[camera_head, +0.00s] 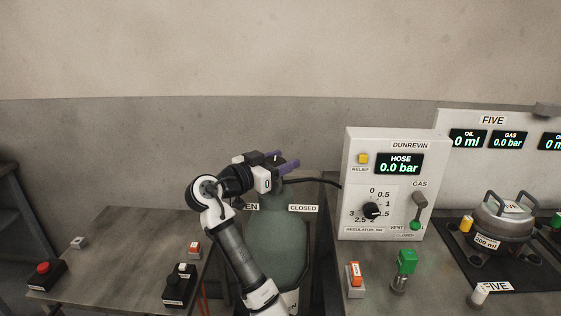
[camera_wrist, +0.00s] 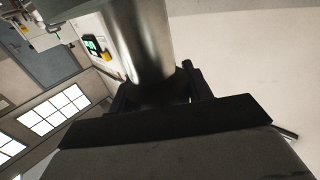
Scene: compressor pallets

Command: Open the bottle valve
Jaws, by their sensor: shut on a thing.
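The bottle (camera_head: 275,245) is a large grey-green cylinder standing left of the white panel. A CLOSED label (camera_head: 303,208) is at its upper right; a label at its upper left is partly covered by my arm and shows "EN". My gripper (camera_head: 275,158), with purple fingers, is at the top of the bottle, shut on the bottle valve, which it mostly hides. In the wrist view, a shiny metal cylinder (camera_wrist: 145,45) stands between the dark fingers of my gripper (camera_wrist: 158,95). Whether it is the valve's handle or another part, I cannot tell.
A dark hose (camera_head: 315,181) runs from the bottle top to the white DUNREVIN panel (camera_head: 353,150), reading HOSE 0.0 bar. A metal pot (camera_head: 502,222) stands at the right. A table (camera_head: 130,240) with button boxes is at the left.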

